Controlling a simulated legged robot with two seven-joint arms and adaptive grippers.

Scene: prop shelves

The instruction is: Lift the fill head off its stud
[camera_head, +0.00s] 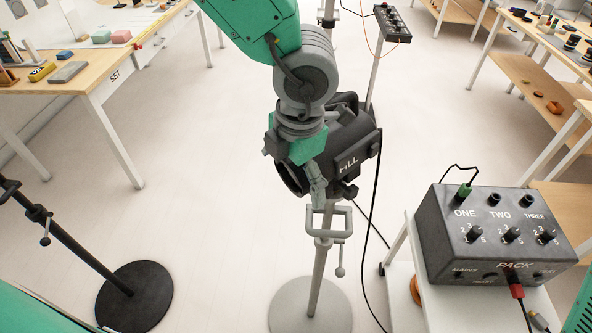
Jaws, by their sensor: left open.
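The fill head (352,158) is a black lamp marked FILL, mounted upright on a light grey stand (319,262) with a round base. The stud joint under the head is mostly hidden by my gripper. A grey bracket handle (340,218) sticks out just below it. My left gripper (318,196) reaches down in front of the head, fingers pointing down beside its lower front. It is open; I cannot tell whether it touches the head. My right gripper is not in view.
A black power pack (492,240) with knobs and cables stands on a white cart (408,292) at the right. A black stand (75,245) is at the lower left. A black cable (376,215) hangs from the head.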

